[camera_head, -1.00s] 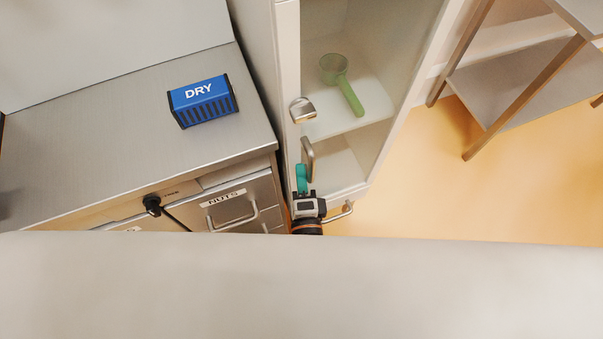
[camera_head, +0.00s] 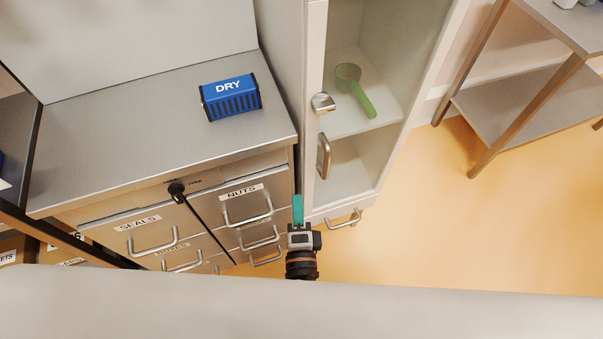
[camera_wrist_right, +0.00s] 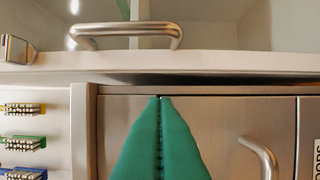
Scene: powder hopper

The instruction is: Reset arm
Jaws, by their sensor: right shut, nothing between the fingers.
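My right gripper (camera_head: 298,205) has green fingers and hangs in front of the cabinets, near the lower left corner of the glass-door cabinet. In the right wrist view its two green fingertips (camera_wrist_right: 161,99) meet with nothing between them. The glass-door cabinet's handle (camera_head: 323,157) is just above and to the right of the gripper in the head view; a metal handle (camera_wrist_right: 126,32) also shows ahead of the fingers in the wrist view, apart from them. My left gripper is not in view.
A blue box marked DRY (camera_head: 231,97) stands on the steel counter (camera_head: 130,120). Labelled drawers, including NUTS (camera_head: 243,204) and SEALS (camera_head: 150,238), are below. A green scoop (camera_head: 356,91) is behind the glass. A shelf rack (camera_head: 530,100) stands right; the orange floor (camera_head: 480,220) between is clear.

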